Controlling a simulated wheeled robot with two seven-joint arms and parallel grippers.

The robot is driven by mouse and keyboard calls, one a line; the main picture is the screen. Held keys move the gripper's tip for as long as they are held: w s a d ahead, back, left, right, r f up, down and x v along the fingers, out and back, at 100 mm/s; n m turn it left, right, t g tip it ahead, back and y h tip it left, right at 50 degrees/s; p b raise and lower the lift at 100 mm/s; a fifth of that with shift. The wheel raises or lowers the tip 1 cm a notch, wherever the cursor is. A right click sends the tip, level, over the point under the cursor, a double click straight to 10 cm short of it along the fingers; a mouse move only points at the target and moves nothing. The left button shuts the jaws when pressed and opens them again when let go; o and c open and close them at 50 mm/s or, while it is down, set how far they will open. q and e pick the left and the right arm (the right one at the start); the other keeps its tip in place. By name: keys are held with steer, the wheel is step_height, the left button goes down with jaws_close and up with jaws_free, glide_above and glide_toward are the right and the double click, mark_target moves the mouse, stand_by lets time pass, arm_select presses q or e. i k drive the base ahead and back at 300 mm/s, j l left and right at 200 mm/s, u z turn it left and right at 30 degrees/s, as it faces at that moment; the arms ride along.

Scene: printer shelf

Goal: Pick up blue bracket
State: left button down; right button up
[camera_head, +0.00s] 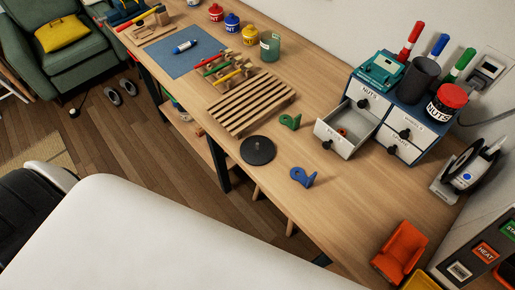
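The blue bracket (303,177) lies on the wooden table near its front edge, right of a dark round disc. It has a ring at one end and a short arm, and nothing covers it. A green bracket (290,121) of similar shape lies farther back on the table. Neither of my grippers shows in the head view. A large white rounded surface, probably part of my own body, fills the lower left.
A dark disc (258,150) sits left of the blue bracket. A drawer cabinet (403,130) stands behind, its NUTS drawer (340,139) pulled out over the table. A wooden slatted rack (251,104) is farther left. An orange holder (400,252) is at the right. Bare tabletop surrounds the bracket.

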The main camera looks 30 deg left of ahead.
mark_target(303, 172)
steer(key=z, duration=0.65)
steer(key=k+j+z, duration=0.1)
steer(key=j+z, duration=0.3)
steer(key=k+j+z, duration=0.2)
steer(key=j+z, duration=0.25)
steer(key=k+j+z, duration=0.2)
steer(key=z, duration=0.2)
steer(key=k+j, duration=0.3)
steer(key=j, duration=0.15)
